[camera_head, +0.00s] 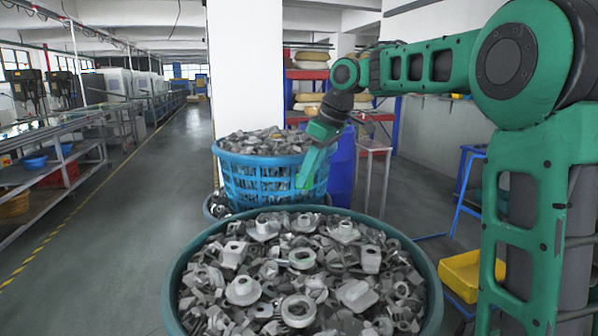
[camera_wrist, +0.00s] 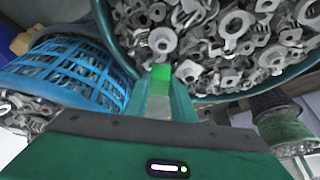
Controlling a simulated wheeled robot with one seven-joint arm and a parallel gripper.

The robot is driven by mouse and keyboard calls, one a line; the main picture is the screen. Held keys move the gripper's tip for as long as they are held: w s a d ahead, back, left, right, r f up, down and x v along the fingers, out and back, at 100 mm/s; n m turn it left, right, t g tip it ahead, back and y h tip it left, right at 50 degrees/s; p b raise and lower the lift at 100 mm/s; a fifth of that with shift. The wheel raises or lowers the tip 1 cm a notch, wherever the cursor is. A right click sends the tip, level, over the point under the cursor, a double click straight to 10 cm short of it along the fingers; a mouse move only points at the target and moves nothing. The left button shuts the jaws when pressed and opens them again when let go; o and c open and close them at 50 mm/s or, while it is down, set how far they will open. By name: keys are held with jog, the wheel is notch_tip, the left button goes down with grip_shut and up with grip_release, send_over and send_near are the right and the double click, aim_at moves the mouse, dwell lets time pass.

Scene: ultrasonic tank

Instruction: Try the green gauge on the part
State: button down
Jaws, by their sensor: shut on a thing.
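The green gauge (camera_head: 304,181) is a small bright green block at the tip of my gripper (camera_head: 308,170). In the wrist view the green gauge (camera_wrist: 187,71) sits at the end of the fingers, and my gripper (camera_wrist: 161,100) is shut on it. The gripper hangs in front of the blue basket, above the far rim of the large green tub (camera_head: 432,290). Many grey metal parts (camera_head: 242,290) fill this tub; I cannot tell which one is the task's part. The gauge appears apart from all of them.
A blue basket (camera_head: 240,182) heaped with metal pieces stands behind the tub, with a blue drum (camera_head: 342,170) to its right. A yellow bin (camera_head: 470,275) is at the right. A shelf rack (camera_head: 60,165) lines the left; the aisle floor between is clear.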

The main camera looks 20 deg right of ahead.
aim_at(307, 187)
jog(key=shift+w+f, duration=0.2)
jog(key=shift+f, duration=0.05)
notch_tip(307, 187, down, 3)
jog(key=shift+f, duration=1.4)
jog(key=shift+s+d+f, duration=0.1)
jog(key=shift+s+f, duration=0.05)
jog(key=shift+f, duration=1)
dwell(1.8)
jog(key=shift+r, duration=2.4)
jog(key=shift+r, duration=0.1)
